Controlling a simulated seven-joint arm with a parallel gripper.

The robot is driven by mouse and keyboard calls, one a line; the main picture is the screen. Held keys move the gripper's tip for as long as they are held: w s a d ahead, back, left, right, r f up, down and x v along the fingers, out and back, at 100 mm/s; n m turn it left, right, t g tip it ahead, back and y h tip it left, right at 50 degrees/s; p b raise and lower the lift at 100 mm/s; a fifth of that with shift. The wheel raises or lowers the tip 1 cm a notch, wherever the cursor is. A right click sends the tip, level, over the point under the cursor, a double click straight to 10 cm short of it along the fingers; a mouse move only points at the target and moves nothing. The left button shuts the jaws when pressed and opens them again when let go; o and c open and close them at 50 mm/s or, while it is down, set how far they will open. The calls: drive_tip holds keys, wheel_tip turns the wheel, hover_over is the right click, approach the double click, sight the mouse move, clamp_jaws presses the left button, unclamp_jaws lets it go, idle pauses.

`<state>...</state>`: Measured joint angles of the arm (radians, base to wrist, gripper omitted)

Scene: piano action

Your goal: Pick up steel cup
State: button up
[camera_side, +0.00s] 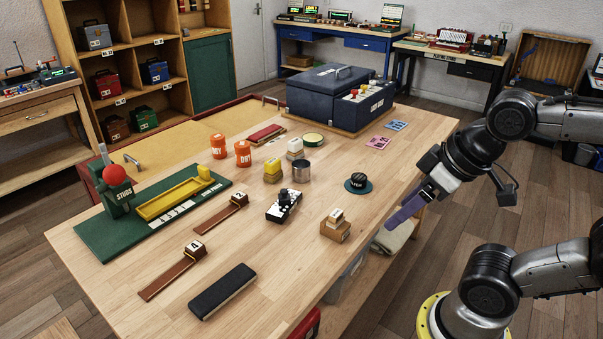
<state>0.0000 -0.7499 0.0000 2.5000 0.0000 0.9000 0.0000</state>
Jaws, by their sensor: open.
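My gripper (393,221) is at the right edge of the table, well apart from the cup, and points down and to the left. It is open and nothing shows between its purplish fingers. Nothing hides the cup.
Orange canisters (243,154) stand to the left. A large dark blue case (335,95) stands behind.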

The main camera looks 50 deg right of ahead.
drive_tip(key=shift+o, duration=0.3)
drive_tip(key=o, duration=0.4)
drive_tip(key=shift+c, duration=0.2)
